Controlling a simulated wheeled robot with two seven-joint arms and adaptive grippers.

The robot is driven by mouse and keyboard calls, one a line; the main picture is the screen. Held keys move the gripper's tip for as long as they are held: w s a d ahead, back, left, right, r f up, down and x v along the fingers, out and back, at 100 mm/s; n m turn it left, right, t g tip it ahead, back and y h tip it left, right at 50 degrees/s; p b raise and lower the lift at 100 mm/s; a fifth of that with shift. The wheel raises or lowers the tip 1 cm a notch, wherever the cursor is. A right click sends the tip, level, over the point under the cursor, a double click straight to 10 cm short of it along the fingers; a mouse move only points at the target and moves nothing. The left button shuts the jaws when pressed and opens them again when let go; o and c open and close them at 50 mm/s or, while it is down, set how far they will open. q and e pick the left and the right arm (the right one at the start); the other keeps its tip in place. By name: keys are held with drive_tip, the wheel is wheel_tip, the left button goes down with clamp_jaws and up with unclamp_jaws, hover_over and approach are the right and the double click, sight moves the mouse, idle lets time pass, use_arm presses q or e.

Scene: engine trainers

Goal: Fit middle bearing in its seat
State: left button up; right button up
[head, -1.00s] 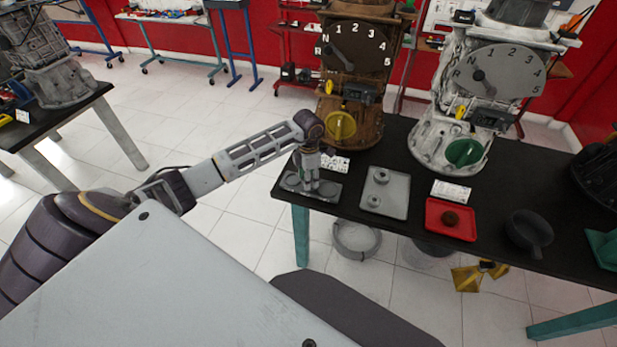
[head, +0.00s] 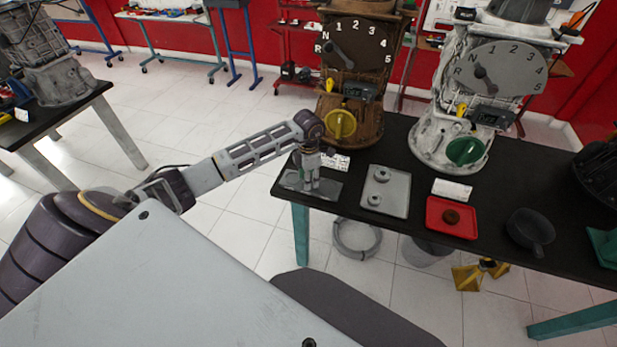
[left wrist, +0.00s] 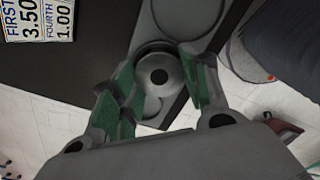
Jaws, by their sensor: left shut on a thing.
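A flat grey seat plate (head: 328,189) lies at the left end of the black table. In the left wrist view the plate (left wrist: 213,14) shows round recesses in a row. My left gripper (head: 310,186) points down over the middle of the plate. In the left wrist view my left gripper (left wrist: 167,88) has its green-padded fingers shut on a round grey bearing (left wrist: 160,73) with a dark centre hole. The bearing is over the middle recess, whose dark rim shows at its far side. I cannot tell whether it rests fully in the seat. My right gripper is not in view.
A grey tray (head: 399,204) with two small round parts lies to the right. Beyond it are a red tray (head: 435,228) with a brown part and a dark pan (head: 527,229). A brown gearbox (head: 352,105) and a white gearbox (head: 438,125) stand behind. Printed cards lie between.

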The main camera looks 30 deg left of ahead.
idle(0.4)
use_arm(q)
drive_tip(key=o, duration=1.2)
drive_tip(key=shift+f, duration=0.1)
drive_tip(key=shift+r, duration=6.05)
